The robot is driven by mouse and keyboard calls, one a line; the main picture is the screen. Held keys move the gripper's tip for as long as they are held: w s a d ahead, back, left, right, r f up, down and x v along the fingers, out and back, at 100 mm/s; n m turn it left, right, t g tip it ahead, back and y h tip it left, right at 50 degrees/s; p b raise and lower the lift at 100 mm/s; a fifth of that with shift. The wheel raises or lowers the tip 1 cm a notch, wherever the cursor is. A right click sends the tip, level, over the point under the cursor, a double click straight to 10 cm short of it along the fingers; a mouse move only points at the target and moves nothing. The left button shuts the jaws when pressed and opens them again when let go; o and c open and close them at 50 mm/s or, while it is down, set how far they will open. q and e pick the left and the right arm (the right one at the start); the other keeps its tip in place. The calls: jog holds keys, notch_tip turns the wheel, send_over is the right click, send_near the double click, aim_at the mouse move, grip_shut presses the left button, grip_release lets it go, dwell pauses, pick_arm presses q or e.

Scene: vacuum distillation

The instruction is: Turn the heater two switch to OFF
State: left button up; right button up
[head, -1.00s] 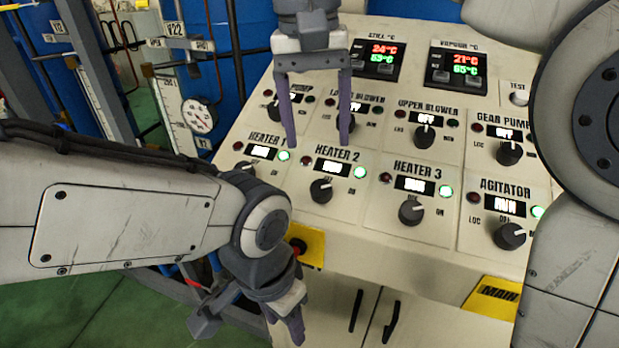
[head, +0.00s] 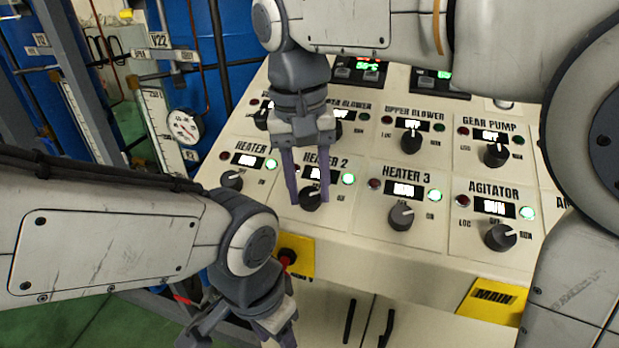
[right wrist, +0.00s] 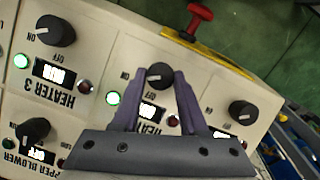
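The heater two switch (head: 310,198) is a dark round knob on the sloped cream panel, below the HEATER 2 label, with a lit green lamp (head: 348,179) to its upper right. My right gripper (head: 308,200) is over it with its two purple fingers apart, one on each side of the knob. In the right wrist view the knob (right wrist: 159,74) shows between the open fingertips (right wrist: 160,78); I cannot tell whether they touch it. The heater two display is partly hidden by the fingers. My left gripper (head: 278,335) hangs low at the front, cut by the picture's lower edge.
The heater 1 knob (head: 231,180) is left of my right gripper and the heater 3 knob (head: 401,216) is right of it. A red emergency button (head: 287,257) on a yellow plate sits on the front edge below. The agitator knob (head: 501,237) is farther right.

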grip_shut()
jog(key=shift+a+r+n+p, duration=0.1)
jog(key=shift+r+n+p, duration=0.1)
jog(key=shift+n+p, duration=0.6)
jog(key=n+h+p, duration=0.1)
jog(key=n+p, duration=0.1)
jog(key=shift+a+p, duration=0.1)
jog(key=shift+p, duration=0.2)
jog(key=n+h+p, duration=0.1)
jog(key=n, duration=0.1)
jog(key=n+p, duration=0.2)
jog(key=shift+a+t+h, duration=0.15)
jog(key=shift+t+h, duration=0.25)
jog(key=shift+s+a+f+n+t+h+p, duration=0.1)
jog(key=shift+n+t+h+p, duration=0.1)
jog(key=shift+n+p, duration=0.55)
jog(key=shift+f+n+t+h+p, duration=0.15)
jog(key=shift+n+p, duration=0.25)
jog(key=shift+n, duration=0.65)
